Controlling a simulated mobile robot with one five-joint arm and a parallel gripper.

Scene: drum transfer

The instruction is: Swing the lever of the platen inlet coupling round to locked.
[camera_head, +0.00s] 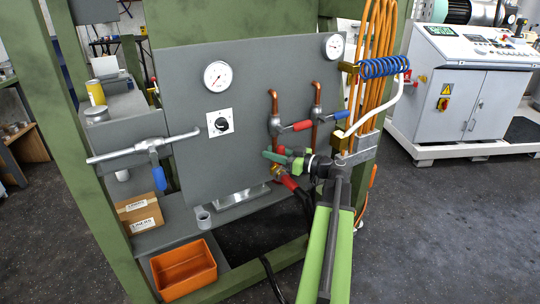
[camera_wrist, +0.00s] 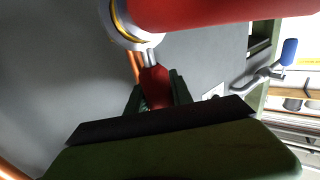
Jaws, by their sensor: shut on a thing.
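In the wrist view, my gripper (camera_wrist: 157,85) is shut on a short red lever (camera_wrist: 155,86). The lever's metal stem joins a silver coupling (camera_wrist: 128,38) with a brass-coloured ring. A thick red hose or sleeve (camera_wrist: 215,12) runs from the coupling to the upper right. In the head view, my gripper (camera_head: 278,156) is at the lower right of the grey panel, below the pipe valves. The red hose end (camera_head: 287,183) shows just beneath it. My fingers hide most of the lever there, and I cannot read any locked mark.
Above my gripper are a red-handled valve (camera_head: 301,125) and a blue-handled valve (camera_head: 338,114) on copper pipes. Gauges (camera_head: 217,76) and a knob (camera_head: 221,123) are on the panel (camera_head: 190,75). A pipe with a blue handle (camera_head: 159,178) sticks out left. An orange bin (camera_head: 183,268) stands low left.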

